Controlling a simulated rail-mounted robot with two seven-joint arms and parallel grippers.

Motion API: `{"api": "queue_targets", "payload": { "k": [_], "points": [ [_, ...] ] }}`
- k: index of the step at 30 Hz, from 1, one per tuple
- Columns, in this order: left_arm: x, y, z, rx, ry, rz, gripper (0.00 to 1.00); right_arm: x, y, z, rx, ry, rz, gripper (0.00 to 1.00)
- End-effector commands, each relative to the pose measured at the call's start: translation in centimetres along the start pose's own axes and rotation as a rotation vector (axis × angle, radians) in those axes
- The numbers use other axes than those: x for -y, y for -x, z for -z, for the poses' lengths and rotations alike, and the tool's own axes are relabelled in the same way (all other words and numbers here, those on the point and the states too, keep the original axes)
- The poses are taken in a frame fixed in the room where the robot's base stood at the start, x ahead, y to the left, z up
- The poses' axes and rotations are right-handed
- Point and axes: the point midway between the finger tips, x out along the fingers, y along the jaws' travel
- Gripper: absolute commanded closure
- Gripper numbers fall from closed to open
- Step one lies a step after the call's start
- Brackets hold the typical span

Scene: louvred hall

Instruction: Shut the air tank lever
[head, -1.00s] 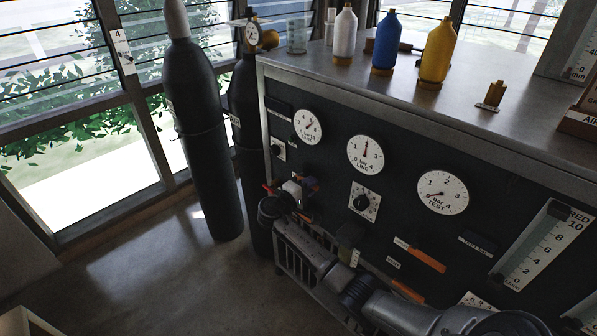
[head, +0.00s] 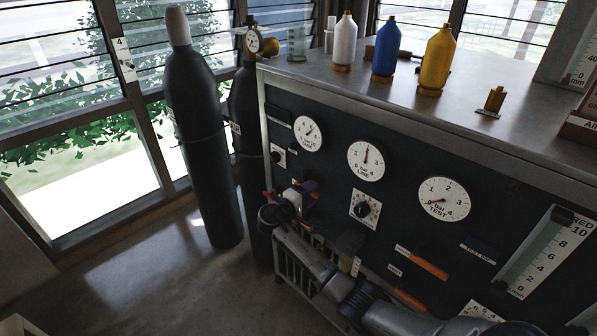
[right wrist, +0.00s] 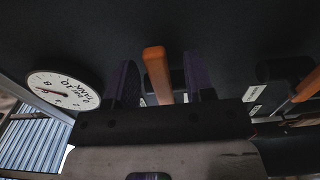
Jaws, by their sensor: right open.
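The air tank lever is an orange handle (right wrist: 157,75) on the dark panel, below the tank gauge (head: 308,133). In the right wrist view it stands between the two purple fingers of my right gripper (right wrist: 160,82). The fingers are apart, with a dark gap on each side of the lever; I cannot tell whether either one touches it. In the head view my right gripper (head: 308,192) is at the left part of the panel and mostly hides this lever. The tank gauge also shows in the right wrist view (right wrist: 64,89). My left gripper is out of view.
Two other orange levers (head: 430,268) (head: 411,300) are further right on the panel. A selector knob (head: 364,209) sits under the line gauge (head: 367,160). White, blue and yellow bottles stand on the bench top (head: 440,110). Dark cylinders (head: 205,150) stand left of the panel.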

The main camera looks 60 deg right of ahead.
Motion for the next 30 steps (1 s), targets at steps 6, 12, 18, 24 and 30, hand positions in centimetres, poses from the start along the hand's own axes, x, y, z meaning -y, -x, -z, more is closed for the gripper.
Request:
{"api": "queue_targets", "payload": {
  "k": [6,12,18,24,30],
  "points": [
    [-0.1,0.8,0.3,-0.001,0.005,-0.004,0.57,-0.2,1.9,0.0,-0.002,0.0,0.002,0.51],
    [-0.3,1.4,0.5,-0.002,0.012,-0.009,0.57,-0.1,4.2,0.0,-0.001,0.0,0.002,0.51],
    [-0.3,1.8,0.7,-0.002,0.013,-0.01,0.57,-0.1,6.2,0.0,-0.002,0.0,0.002,0.51],
    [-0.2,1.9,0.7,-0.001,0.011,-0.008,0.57,-0.1,6.9,0.0,0.001,0.0,0.0,0.51],
    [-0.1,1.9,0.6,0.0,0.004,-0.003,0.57,0.0,7.0,0.0,0.0,0.0,0.0,0.51]
  ]
}}
